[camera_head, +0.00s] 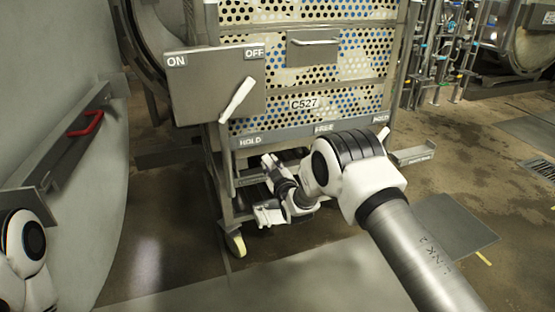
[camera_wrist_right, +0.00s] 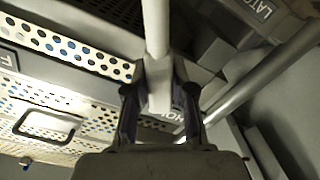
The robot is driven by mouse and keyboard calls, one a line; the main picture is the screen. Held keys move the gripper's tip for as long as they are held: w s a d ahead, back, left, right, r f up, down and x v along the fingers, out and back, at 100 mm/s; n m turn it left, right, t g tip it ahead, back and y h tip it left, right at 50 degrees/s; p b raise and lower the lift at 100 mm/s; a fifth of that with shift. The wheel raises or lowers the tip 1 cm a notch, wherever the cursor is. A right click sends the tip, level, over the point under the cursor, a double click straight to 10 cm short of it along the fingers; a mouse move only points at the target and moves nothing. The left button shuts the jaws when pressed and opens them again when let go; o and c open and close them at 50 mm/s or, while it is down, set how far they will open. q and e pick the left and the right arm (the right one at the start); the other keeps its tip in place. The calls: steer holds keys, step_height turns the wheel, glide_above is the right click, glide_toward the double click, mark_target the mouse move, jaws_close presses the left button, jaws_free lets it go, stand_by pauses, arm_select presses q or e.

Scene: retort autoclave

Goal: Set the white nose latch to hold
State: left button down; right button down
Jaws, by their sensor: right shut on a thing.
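My right gripper (camera_wrist_right: 160,105) is shut on a pale rod, the white nose latch (camera_wrist_right: 156,30), which runs between its dark fingers toward the top of the right wrist view. A HOLD label, partly covered by the fingers, shows beside it. In the head view my right arm reaches under the front rail (camera_head: 285,138) of the cart, which reads HOLD, FREE and HOLD. The fingertips and the grip are hard to make out there among my wrist parts. Of my left arm only a link shows at the lower left; its gripper is out of view.
The cart carries perforated trays (camera_head: 350,70) marked C527. An ON/OFF panel (camera_head: 190,90) with a white lever (camera_head: 237,100) is at its upper left. Another short white lever (camera_head: 383,133) is near the right HOLD label. A red handle (camera_head: 86,125) is at the left.

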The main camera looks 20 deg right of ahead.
steer(key=shift+a+f+n, duration=0.65)
steer(key=shift+a+n, duration=0.2)
steer(key=shift+n, duration=0.35)
steer(key=c, duration=1)
jaws_free()
steer(key=shift+f, duration=0.1)
steer(key=shift+o, duration=0.2)
steer(key=s, duration=1.2)
steer(key=shift+d, duration=0.15)
